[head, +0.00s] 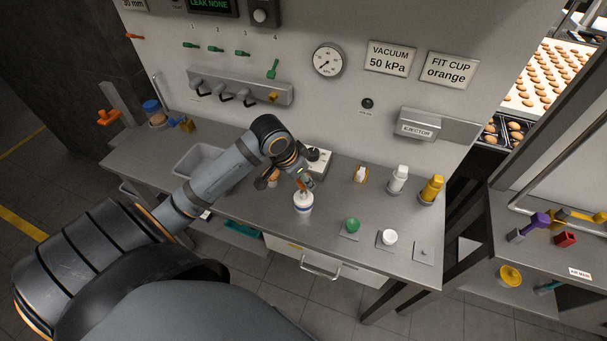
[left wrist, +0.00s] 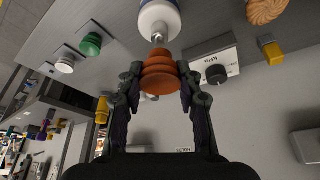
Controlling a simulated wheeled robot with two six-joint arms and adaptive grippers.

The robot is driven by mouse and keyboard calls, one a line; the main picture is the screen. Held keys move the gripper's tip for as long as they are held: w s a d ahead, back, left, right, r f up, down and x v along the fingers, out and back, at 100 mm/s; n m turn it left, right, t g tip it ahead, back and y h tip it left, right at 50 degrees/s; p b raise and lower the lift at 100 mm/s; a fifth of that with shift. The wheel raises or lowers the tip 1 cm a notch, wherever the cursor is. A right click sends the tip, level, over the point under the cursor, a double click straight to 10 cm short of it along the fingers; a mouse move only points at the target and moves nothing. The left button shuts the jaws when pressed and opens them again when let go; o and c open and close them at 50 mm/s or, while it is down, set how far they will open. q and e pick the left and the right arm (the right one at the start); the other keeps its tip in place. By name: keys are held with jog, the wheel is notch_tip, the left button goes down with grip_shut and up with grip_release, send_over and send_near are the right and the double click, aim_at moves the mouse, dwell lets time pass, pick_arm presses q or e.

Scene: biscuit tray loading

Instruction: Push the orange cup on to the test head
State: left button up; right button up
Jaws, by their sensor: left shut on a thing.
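The orange bellows cup (left wrist: 160,74) is between the fingers of my left gripper (left wrist: 158,90), which is shut on it. In the head view the cup (head: 301,186) is a small orange patch below the left gripper (head: 302,178), partly hidden by the fingers. The test head (left wrist: 160,16) is a white cylinder with a blue band and a metal nipple (left wrist: 158,39). In the head view the test head (head: 303,203) stands upright on the bench just under the cup. The cup is in line with the nipple, its end at the nipple's tip; I cannot tell whether they touch. My right gripper is out of view.
A green cup (head: 352,225) and a white cup (head: 390,238) sit on small plates to the right. White (head: 398,178) and yellow (head: 432,187) bottles stand behind them. A dial box (head: 319,162) is close behind the test head. A grey bin (head: 198,163) is at left.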

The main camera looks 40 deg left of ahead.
aim_at(303, 185)
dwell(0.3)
pick_arm(q)
jog(key=shift+p, duration=0.4)
jog(key=shift+f+b, duration=0.65)
jog(key=shift+f, duration=0.9)
jog(key=o, duration=0.8)
jog(key=shift+o, duration=0.2)
